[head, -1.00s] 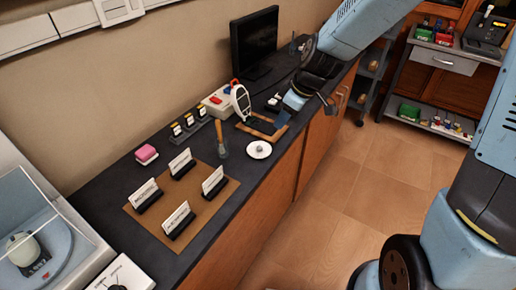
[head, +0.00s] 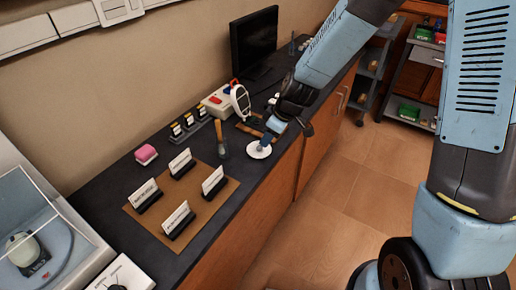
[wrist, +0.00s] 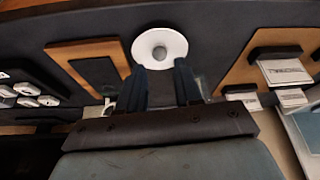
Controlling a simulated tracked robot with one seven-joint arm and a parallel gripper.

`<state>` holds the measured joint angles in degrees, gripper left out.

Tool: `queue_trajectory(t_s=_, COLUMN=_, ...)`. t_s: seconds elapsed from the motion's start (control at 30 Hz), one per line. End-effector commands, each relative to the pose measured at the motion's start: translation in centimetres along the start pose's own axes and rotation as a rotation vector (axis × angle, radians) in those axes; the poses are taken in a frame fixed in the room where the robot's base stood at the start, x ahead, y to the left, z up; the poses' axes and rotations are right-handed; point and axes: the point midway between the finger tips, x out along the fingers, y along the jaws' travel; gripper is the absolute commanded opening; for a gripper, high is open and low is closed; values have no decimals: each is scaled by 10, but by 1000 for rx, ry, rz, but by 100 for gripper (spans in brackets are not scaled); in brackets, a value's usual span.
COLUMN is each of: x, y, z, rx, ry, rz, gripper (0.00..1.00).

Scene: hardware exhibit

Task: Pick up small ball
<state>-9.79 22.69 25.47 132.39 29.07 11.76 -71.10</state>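A white round dish (head: 255,154) lies on the dark counter near its front edge. The wrist view shows the dish (wrist: 142,46) just beyond my fingertips, with a small greyish round thing (wrist: 160,53) at its middle, probably the small ball. My gripper (wrist: 160,70) has its two fingers apart with nothing between them. In the head view my gripper (head: 267,141) is over the right side of the dish and hides part of it; the ball cannot be made out there.
A jar with a wooden-handled tool (head: 222,142) stands just left of the dish. An oval white-framed stand (head: 241,101) and a wooden board (wrist: 75,55) are close by. A brown mat (head: 190,200) holds several label cards. A monitor (head: 253,42) stands behind.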

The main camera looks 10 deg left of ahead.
Motion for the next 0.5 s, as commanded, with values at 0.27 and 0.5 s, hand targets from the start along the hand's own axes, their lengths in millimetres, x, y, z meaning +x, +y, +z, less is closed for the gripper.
queue_trajectory(t_s=0.27, x=24, y=2, z=-3, rx=0, ry=-1, rz=-3, gripper=34)
queue_trajectory(t_s=0.5, x=48, y=3, z=-3, rx=1, ry=-1, rz=-2, gripper=34)
